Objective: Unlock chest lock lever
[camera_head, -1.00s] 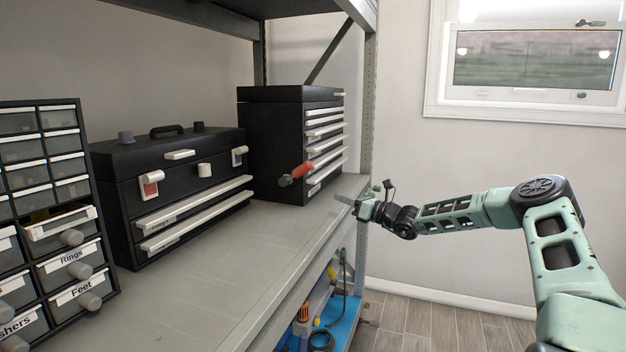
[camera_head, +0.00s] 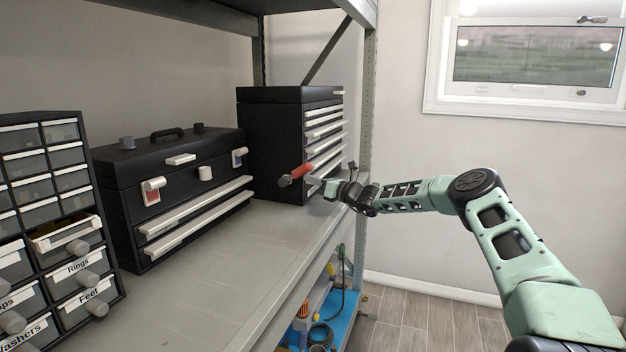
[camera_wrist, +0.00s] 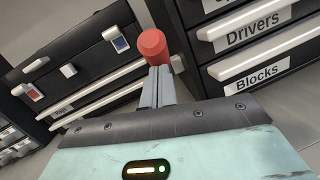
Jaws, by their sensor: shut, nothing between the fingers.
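A red lever (camera_head: 302,171) with a dark round end sticks out at the front corner of the tall black drawer chest (camera_head: 272,145). In the wrist view the red lever (camera_wrist: 153,44) shows just beyond my fingertips. My gripper (camera_head: 318,183) is shut and empty, close to the right of the lever in the head view; in the wrist view its two fingers (camera_wrist: 158,88) lie together. I cannot tell whether they touch the lever. The wide black toolbox (camera_head: 180,185) stands to the left with white latches, one marked red and one marked blue.
A small-parts drawer cabinet (camera_head: 60,215) stands at the near left. The grey shelf (camera_head: 215,260) is bare in front of the chests. A metal rack post (camera_head: 367,120) rises behind my gripper. Below are tools on a blue surface (camera_head: 344,308).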

